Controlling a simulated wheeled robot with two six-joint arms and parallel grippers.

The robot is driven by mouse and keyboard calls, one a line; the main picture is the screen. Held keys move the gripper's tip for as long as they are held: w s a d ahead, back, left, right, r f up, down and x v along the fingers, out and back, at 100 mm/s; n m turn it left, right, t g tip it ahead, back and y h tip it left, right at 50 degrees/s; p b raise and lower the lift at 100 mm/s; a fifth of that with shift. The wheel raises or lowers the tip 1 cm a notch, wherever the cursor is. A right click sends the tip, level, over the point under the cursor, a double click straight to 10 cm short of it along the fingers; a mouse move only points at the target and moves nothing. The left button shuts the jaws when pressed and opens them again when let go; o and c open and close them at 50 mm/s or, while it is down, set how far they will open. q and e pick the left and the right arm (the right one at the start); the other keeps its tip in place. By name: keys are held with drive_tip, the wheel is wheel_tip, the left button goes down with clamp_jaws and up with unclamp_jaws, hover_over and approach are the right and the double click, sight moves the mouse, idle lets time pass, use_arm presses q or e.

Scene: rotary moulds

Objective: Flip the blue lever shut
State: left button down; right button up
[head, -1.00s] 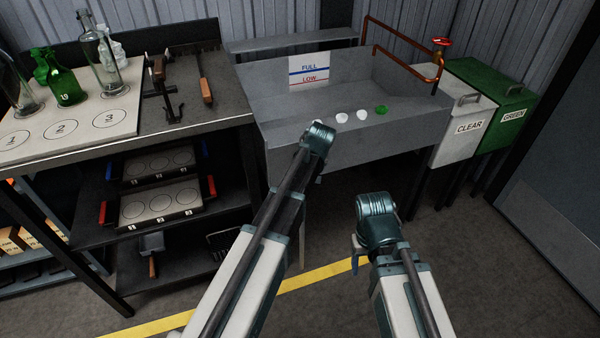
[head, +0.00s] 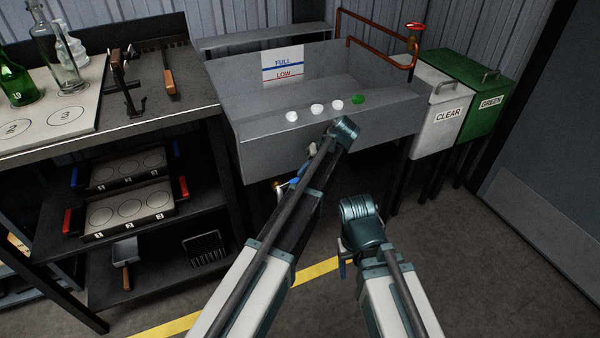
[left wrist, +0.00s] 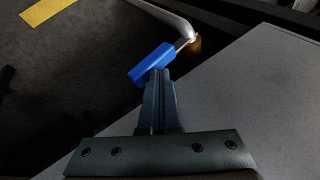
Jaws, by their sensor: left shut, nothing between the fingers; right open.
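The blue lever (left wrist: 150,64) lies slantwise in the left wrist view, joined by a pale metal stem to a brass fitting (left wrist: 195,44). In the head view the lever (head: 293,183) shows as a small blue patch below the front of the grey sink (head: 262,153), partly behind my left arm. My left gripper (left wrist: 160,75) is shut and empty. Its tips are right at the lever's lower right edge; I cannot tell whether they touch. My right gripper (head: 343,262) is open, low in front of the sink, mostly hidden by its own wrist.
White and green pieces (head: 357,99) sit in the sink, below a FULL/LOW sign (head: 283,66). A copper pipe with a red handwheel (head: 415,26) is at its right, beside CLEAR (head: 441,130) and GREEN (head: 487,115) bins. A shelved bench (head: 190,112) stands left. The floor ahead is clear.

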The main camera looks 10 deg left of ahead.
use_arm(q)
drive_tip(key=shift+w+d+f+b, duration=0.2)
drive_tip(key=shift+d+f+b, duration=0.05)
drive_tip(key=shift+f+b, duration=0.25)
drive_tip(key=shift+w+d+f+b, duration=0.15)
drive_tip(key=shift+d+f+b, duration=0.1)
drive_tip(key=shift+f+b, duration=0.25)
drive_tip(key=shift+d+f, duration=0.15)
drive_tip(key=shift+f, duration=0.1)
drive_tip(key=shift+f+b, duration=0.15)
drive_tip(key=shift+b, duration=0.2)
